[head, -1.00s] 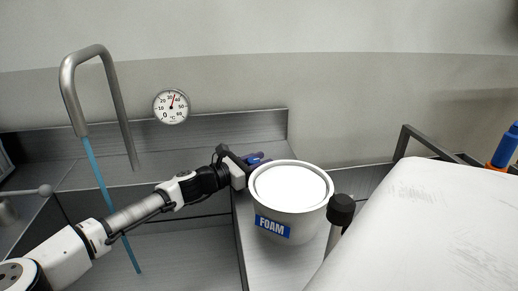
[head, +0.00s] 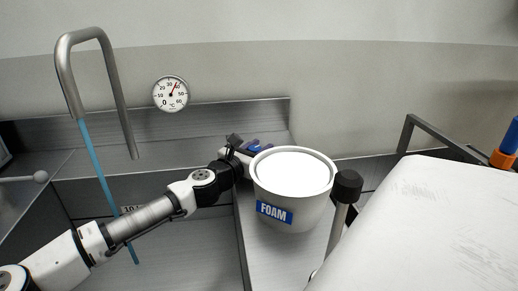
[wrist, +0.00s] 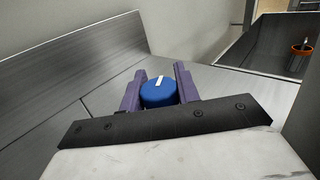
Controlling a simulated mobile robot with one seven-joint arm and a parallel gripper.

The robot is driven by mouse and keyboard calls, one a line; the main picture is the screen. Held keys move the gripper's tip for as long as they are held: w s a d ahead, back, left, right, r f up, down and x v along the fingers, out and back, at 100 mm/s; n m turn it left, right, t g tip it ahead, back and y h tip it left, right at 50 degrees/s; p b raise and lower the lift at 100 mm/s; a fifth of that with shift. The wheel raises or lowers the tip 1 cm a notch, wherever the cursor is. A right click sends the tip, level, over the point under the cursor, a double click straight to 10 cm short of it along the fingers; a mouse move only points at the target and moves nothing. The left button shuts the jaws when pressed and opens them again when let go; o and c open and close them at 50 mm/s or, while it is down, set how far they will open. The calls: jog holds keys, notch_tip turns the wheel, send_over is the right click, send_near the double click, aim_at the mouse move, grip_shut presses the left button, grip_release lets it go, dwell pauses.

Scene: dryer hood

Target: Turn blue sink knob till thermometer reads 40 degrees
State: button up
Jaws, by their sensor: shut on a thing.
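In the wrist view the blue knob (wrist: 158,92) has a white pointer mark on top and stands on the metal counter. The purple fingers of my gripper (wrist: 157,88) are on both sides of it, shut on it. In the head view my gripper (head: 250,147) is behind the foam bucket, and the knob is largely hidden there. The round thermometer (head: 171,94) on the back wall has its needle up and right, between 30 and 40 and nearer 40. A blue water stream (head: 96,165) falls from the tall bent faucet (head: 64,75).
The white bucket labelled FOAM (head: 291,219) stands on the counter right beside my gripper. A black-topped post (head: 347,186) and a large white padded surface (head: 425,235) are to the right. A blue bottle in an orange holder (head: 503,158) is at the far right.

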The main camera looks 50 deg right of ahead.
jog(key=o, duration=1)
jog(key=shift+c, duration=0.2)
jog(key=s+a+b, duration=0.1)
jog(key=a+b, duration=0.1)
jog(key=a, duration=1.1)
jog(key=shift+a, duration=0.4)
jog(key=shift+a, duration=0.1)
